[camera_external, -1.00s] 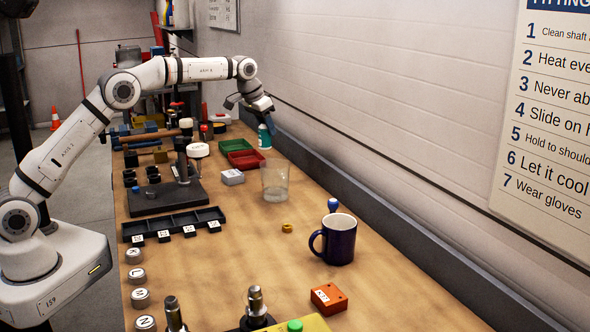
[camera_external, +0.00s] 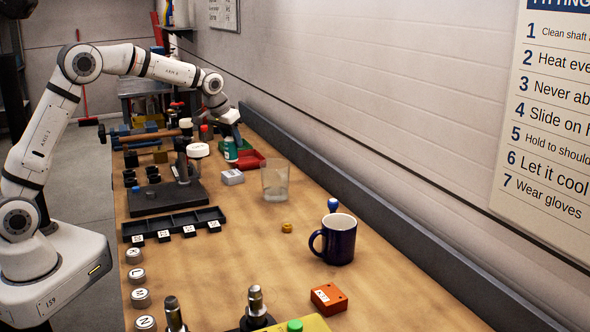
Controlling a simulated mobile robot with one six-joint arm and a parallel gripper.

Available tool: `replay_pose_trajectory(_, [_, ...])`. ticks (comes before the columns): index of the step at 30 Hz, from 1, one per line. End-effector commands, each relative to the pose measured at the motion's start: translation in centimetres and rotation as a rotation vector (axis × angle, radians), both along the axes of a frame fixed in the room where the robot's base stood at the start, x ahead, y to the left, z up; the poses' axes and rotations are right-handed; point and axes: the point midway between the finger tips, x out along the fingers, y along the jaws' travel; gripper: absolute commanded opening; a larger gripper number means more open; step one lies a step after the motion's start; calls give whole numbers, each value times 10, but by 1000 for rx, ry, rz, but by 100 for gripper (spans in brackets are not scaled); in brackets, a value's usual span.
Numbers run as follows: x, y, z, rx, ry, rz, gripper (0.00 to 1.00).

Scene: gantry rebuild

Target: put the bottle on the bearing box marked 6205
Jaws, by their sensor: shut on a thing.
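My gripper (camera_external: 232,130) is near the far end of the bench, shut on the top of a small teal bottle (camera_external: 230,149). The bottle hangs roughly upright in front of the green and red trays; the gap beneath it is hard to judge. A small grey-white box (camera_external: 232,177) lies on the bench just nearer than the bottle. An orange box (camera_external: 328,298) with a white label lies at the near right. I cannot read the number on either box, so which is marked 6205 is not clear.
A clear glass (camera_external: 275,181) stands right of the grey-white box. A dark press stand (camera_external: 168,196) is to the left. A blue mug (camera_external: 338,240) and yellow ring (camera_external: 287,228) are nearer. The middle bench is mostly clear.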

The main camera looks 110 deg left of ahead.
Motion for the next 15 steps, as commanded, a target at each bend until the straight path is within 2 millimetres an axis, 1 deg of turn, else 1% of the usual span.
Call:
replay_pose_trajectory(4, [0,0,-11,-1,0,0,14])
replay_pose_trajectory(10, [0,0,-38,-2,1,-1,14])
replay_pose_trajectory(15, [0,0,-40,2,0,-1,14])
